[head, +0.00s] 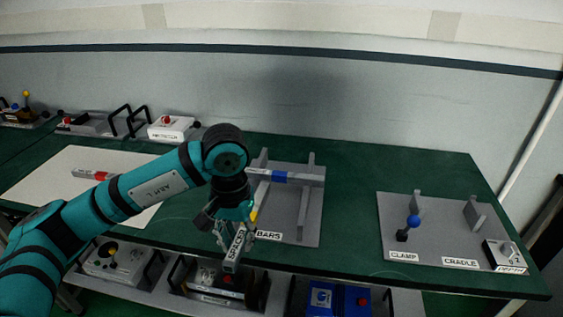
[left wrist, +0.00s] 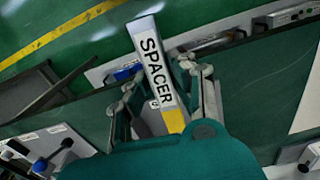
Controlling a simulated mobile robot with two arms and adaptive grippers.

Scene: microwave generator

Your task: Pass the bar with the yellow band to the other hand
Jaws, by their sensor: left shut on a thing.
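The bar with the yellow band (head: 236,250) is a grey square bar held in my left gripper (head: 232,226), near the table's front edge. In the left wrist view the bar (left wrist: 153,62) shows its SPACER label, and the yellow band (left wrist: 174,121) lies close to the palm. The gripper's fingers (left wrist: 160,95) stand on both sides of the bar, shut on it. The bar slants with its free end away from the palm. My right gripper is in neither view.
The BARS rack (head: 308,225) holds a bar with a blue band (head: 283,177). A red-banded bar (head: 92,174) lies on the white mat (head: 60,180). The CLAMP and CRADLE plate (head: 430,235) stands at right. The table between rack and plate is clear.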

